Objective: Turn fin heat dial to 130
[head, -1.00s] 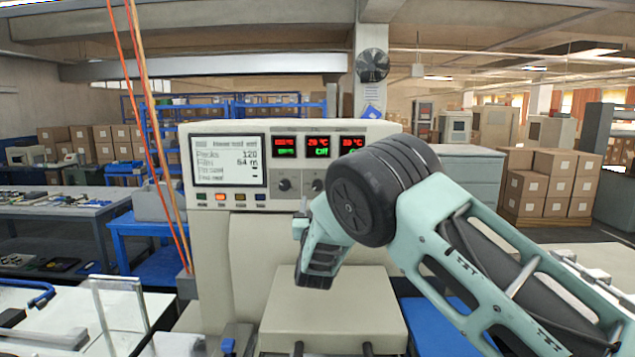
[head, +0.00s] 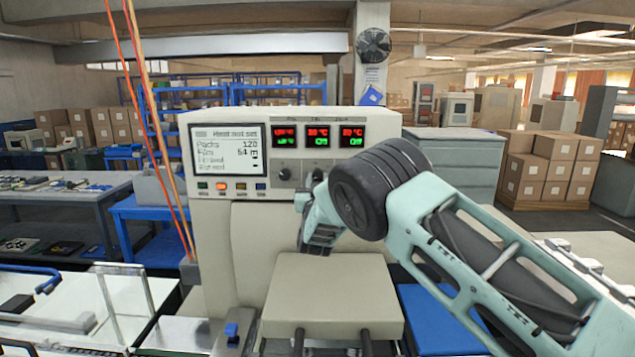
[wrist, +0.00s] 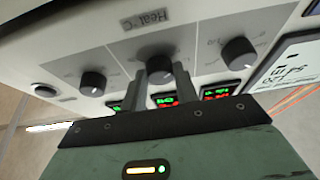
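The cream wrapper's control panel (head: 375,170) faces me, with a row of heat dials under red and green displays. In the wrist view, seen upside down, three black dials show: a left one (wrist: 92,82), a middle one (wrist: 160,66) and a right one (wrist: 238,53). The "Heat °C" label is above the middle dial; individual names are too small to read. My gripper (wrist: 166,77) has its two fingers apart, at the middle dial, one to each side. I cannot tell whether they touch it. In the head view my gripper (head: 304,202) is at the panel, and my arm hides the rightmost dial.
A status screen (head: 228,149) and a row of coloured buttons (head: 221,186) sit left of the dials. A cream block (head: 330,290) juts out below my gripper. Orange cables (head: 150,110) hang at the left.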

